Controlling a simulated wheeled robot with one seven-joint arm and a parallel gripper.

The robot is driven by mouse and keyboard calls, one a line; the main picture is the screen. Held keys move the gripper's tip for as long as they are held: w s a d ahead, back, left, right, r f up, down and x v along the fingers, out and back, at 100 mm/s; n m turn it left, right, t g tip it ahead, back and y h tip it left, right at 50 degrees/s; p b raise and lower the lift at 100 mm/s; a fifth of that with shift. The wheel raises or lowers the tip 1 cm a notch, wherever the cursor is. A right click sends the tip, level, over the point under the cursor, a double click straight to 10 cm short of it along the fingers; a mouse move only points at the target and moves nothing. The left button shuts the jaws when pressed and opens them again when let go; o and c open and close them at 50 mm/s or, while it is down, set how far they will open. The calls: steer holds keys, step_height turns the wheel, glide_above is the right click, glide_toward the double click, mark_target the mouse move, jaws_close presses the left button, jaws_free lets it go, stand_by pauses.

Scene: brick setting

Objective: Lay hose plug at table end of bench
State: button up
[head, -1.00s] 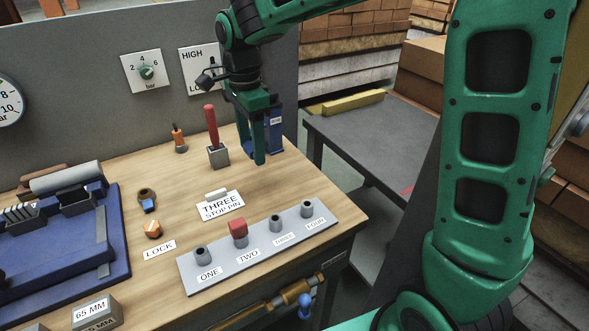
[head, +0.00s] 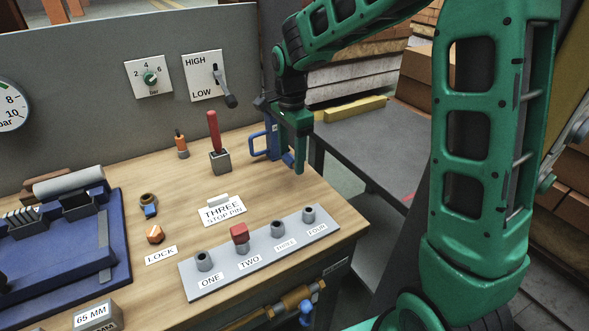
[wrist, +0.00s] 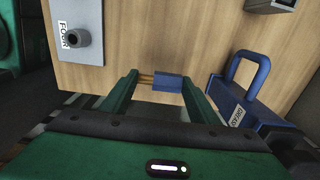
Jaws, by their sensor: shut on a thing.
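The hose plug (wrist: 168,82), a small piece with a blue body and a brass-coloured stem, lies crosswise between the fingers of my gripper (wrist: 159,80) in the wrist view. My gripper (head: 293,162) is shut on it. In the head view a bit of the plug's blue (head: 288,158) shows beside the fingers. They hang over the right end of the wooden bench (head: 290,190), close to its edge beside the dark table (head: 375,150). I cannot tell whether the plug touches the bench top.
A blue block with a loop handle (head: 259,145) stands just left of my gripper; it also shows in the wrist view (wrist: 246,75). The grey socket strip (head: 262,252) lies at the front. Bare wood lies between them. A red-handled tool (head: 214,135) stands upright farther left.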

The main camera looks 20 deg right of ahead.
steer(key=shift+w+d+f, duration=0.2)
steer(key=shift+d+f, duration=0.45)
steer(key=shift+d, duration=0.2)
steer(key=shift+f, duration=1.9)
steer(key=o, duration=1.2)
step_height(320, 180, up, 12)
steer(key=shift+r, duration=0.1)
